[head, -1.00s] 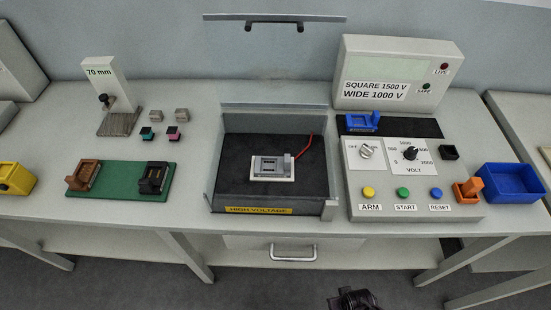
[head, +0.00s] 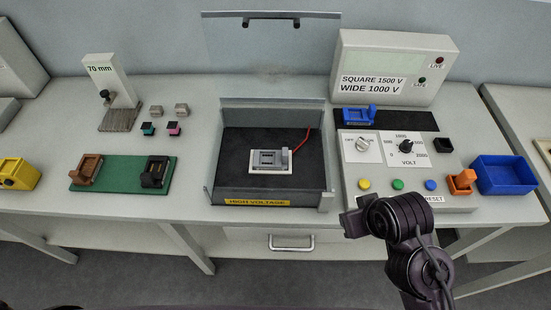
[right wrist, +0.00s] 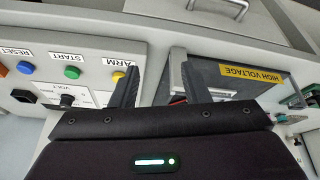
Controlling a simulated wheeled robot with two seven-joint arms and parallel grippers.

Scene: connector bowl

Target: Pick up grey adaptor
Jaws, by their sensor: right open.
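A grey adaptor (head: 268,158), a blocky socket with a small upright part at its right, sits on a white plate inside the open-topped high-voltage box (head: 257,201). A red wire runs from it to the box's right wall. My right gripper (head: 352,222) is in front of the control panel, to the right of and nearer than the adaptor, clearly apart from it. In the right wrist view my right gripper (right wrist: 160,82) has its two fingers spread with nothing held between them. The adaptor cannot be made out clearly there. My left gripper is not in view.
The box's clear lid (head: 270,48) stands raised. The control panel (head: 350,202) with buttons and knobs is right of the box, near a blue bin (head: 508,186). A green board (head: 122,186) with brown and black adaptors lies left. Bare table lies between board and box.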

